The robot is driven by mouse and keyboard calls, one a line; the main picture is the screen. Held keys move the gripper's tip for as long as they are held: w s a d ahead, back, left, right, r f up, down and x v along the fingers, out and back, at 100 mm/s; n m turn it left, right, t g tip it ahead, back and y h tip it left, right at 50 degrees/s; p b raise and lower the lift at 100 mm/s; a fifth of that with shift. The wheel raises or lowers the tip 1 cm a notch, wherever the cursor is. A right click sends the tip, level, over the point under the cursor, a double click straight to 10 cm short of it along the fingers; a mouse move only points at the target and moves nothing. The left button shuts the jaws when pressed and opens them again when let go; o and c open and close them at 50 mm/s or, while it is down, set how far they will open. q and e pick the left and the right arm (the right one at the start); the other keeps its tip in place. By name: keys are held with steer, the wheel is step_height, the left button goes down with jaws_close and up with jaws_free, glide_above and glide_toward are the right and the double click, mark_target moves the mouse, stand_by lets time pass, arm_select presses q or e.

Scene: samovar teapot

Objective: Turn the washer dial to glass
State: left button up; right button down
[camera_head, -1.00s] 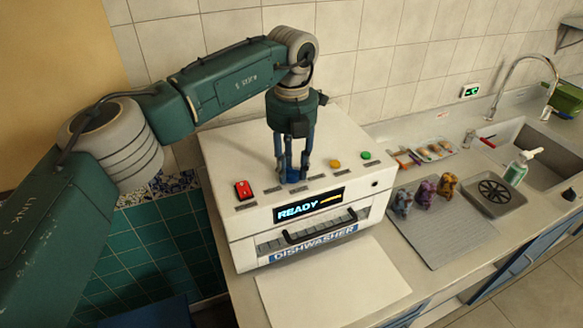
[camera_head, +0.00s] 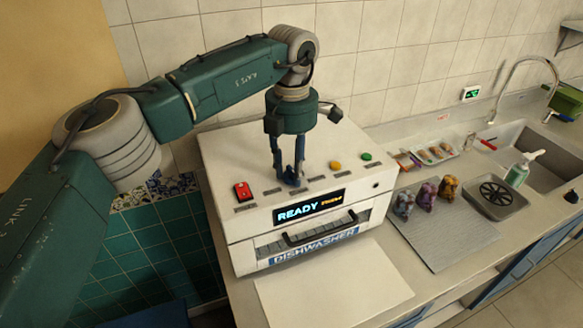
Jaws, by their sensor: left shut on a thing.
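The white dishwasher box (camera_head: 228,165) stands on the counter, its lit display (camera_head: 308,208) reading "READY" with small orange text beside it. My left gripper (camera_head: 291,180) points down at the top of the box, its blue fingers shut on the dial. The dial is mostly hidden between the fingers, so I cannot read its pointer. Small dark labels lie along the top around it. A red switch (camera_head: 242,191) is left of the gripper; a yellow button (camera_head: 335,165) and a green button (camera_head: 366,156) are to its right. My right gripper is not in view.
The box has a front handle (camera_head: 318,228). A grey mat (camera_head: 455,237) with several small figurines (camera_head: 425,196), a tray of brushes (camera_head: 432,153), a drain tray (camera_head: 495,197), a soap bottle (camera_head: 520,168) and a sink (camera_head: 540,150) are to the right. The tiled wall is close behind.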

mark_target(292, 169)
arm_select(q)
steer(key=shift+w+r+m, duration=0.1)
steer(key=shift+r+m, duration=0.05)
steer(key=shift+m, duration=0.35)
steer(key=o, duration=1.1)
steer(key=shift+o, duration=0.3)
step_height(292, 169, up, 12)
